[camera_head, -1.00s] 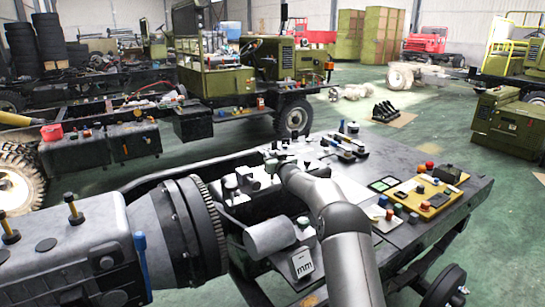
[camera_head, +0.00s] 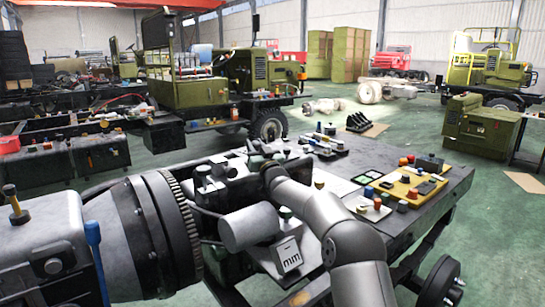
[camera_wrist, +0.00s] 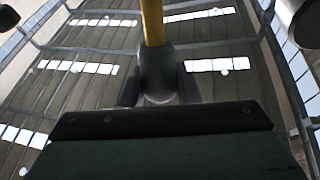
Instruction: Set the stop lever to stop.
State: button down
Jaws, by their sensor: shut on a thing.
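In the wrist view, my gripper (camera_wrist: 158,98) has its two dark fingers on either side of a rounded grey piece with a yellow rod (camera_wrist: 152,22) rising from it. I take this to be the stop lever; its base and any stop marking are hidden. In the head view my grey arm reaches in from the lower right, over the near side of the workbench. My fingers and the held piece cannot be made out there among the dark parts.
A large grey gearbox with a toothed ring (camera_head: 170,235) and a blue lever (camera_head: 95,250) fills the lower left. The workbench (camera_head: 400,157) carries a yellow panel (camera_head: 409,188) with several buttons. Truck chassis stand behind.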

dwell(0.3)
jog(key=c, duration=1.1)
grip_release()
jog(key=shift+s, duration=0.1)
jog(key=shift+s+d+f, duration=0.1)
jog(key=b+v, duration=0.1)
jog(key=v, duration=1)
jog(key=shift+s+d+f, duration=0.15)
jog(key=shift+s, duration=0.15)
